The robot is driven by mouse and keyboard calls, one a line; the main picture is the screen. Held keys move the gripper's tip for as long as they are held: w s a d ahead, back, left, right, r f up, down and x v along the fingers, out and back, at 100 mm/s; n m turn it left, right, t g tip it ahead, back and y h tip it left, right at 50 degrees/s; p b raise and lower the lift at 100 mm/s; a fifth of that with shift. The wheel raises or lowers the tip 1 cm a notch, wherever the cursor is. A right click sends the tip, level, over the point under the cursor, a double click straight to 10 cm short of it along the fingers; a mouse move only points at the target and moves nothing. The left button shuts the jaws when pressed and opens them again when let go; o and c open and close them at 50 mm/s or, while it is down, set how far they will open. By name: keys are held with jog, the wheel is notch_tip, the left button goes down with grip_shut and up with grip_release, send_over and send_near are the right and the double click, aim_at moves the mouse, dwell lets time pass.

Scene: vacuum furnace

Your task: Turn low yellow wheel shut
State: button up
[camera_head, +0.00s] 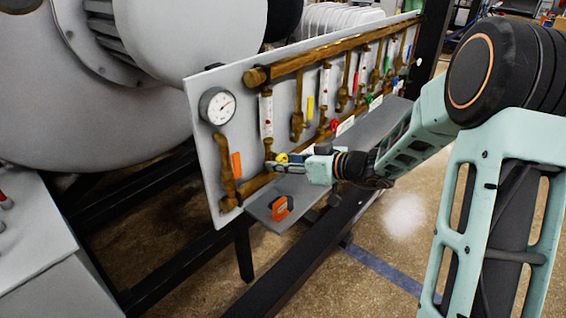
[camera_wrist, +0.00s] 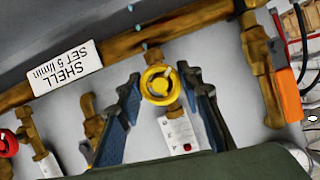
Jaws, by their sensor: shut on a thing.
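The low yellow wheel (camera_head: 282,158) sits on the brass pipework low on the grey panel, near its left end in the head view. In the wrist view the yellow wheel (camera_wrist: 160,84) shows between the fingertips. The wheel's face and spokes show in the wrist view. Part of its rim is hidden by the fingers in the head view.
A pressure gauge (camera_head: 217,106) and an orange handle (camera_head: 236,165) are left of the wheel. A red wheel (camera_head: 334,125) is to the right. A grey shelf (camera_head: 262,207) with an orange-black object (camera_head: 279,208) juts below. A label (camera_wrist: 68,68) reads "SHELL SET 5 l/min".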

jog(key=shift+f+b, duration=0.1)
jog(key=shift+b, duration=0.25)
